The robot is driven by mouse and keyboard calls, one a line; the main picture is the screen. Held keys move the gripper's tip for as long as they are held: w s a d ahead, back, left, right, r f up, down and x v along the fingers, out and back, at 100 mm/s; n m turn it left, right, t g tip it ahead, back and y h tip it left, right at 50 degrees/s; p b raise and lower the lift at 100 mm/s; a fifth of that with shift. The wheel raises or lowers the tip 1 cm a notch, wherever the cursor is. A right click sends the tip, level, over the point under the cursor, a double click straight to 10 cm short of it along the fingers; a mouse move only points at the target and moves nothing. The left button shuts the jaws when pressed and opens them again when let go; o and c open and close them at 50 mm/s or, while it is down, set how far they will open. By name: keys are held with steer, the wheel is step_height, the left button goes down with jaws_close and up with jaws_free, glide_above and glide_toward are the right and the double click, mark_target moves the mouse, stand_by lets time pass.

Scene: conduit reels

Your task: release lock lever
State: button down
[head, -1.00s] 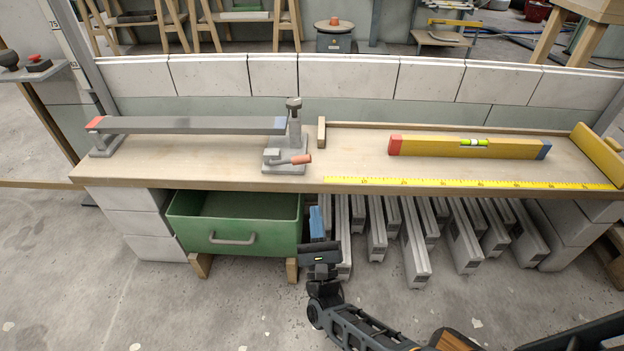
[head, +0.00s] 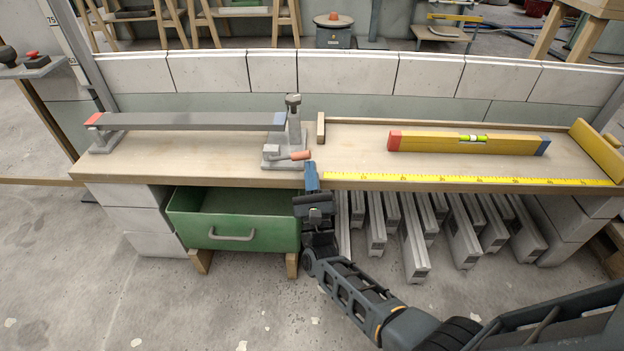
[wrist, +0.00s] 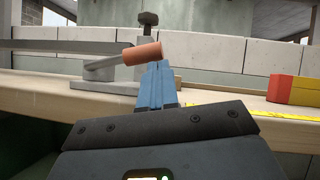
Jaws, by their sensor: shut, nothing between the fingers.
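The lock lever (head: 288,156) is a grey arm with an orange-red grip, low on the front of a grey clamp stand (head: 295,128) on the bench. In the wrist view the lever's orange grip (wrist: 142,53) points right, just beyond my fingertips. My gripper (head: 311,170) has blue fingers, shut and empty, at the bench's front edge just below and right of the grip. In the wrist view the fingertips (wrist: 158,70) overlap the grip's right end; I cannot tell whether they touch it. A grey bar (head: 190,122) runs left from the stand.
The wooden bench (head: 350,150) carries a yellow level (head: 465,143), a yellow tape (head: 470,179) along the front edge and a small wooden block (head: 320,127). A green open bin (head: 270,240) sits below at left. Several grey profiles (head: 412,240) lie under the bench.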

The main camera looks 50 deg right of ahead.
steer(key=shift+r, duration=0.15)
steer(key=shift+r+n+t+y+p, duration=0.4)
steer(key=shift+r+n+y+p, duration=0.3)
steer(key=shift+n, duration=0.55)
steer(key=shift+r+n+t+y+p, duration=0.45)
steer(key=shift+r+n+y, duration=0.35)
steer(key=shift+n, duration=0.45)
step_height(320, 180, up, 8)
steer(key=n+g+y+p, duration=0.2)
steer(key=n+y+p, duration=0.6)
steer(key=n+p, duration=0.45)
glide_above(309, 155)
steer(key=w+a, duration=0.3)
steer(key=a, duration=0.1)
steer(key=shift+w+a+f+n+g+p, duration=0.1)
steer(key=shift+w+a+n+g+p, duration=0.35)
steer(key=shift+w+a+n+p, duration=0.45)
steer(key=shift+s+n, duration=0.15)
steer(key=shift+n, duration=0.1)
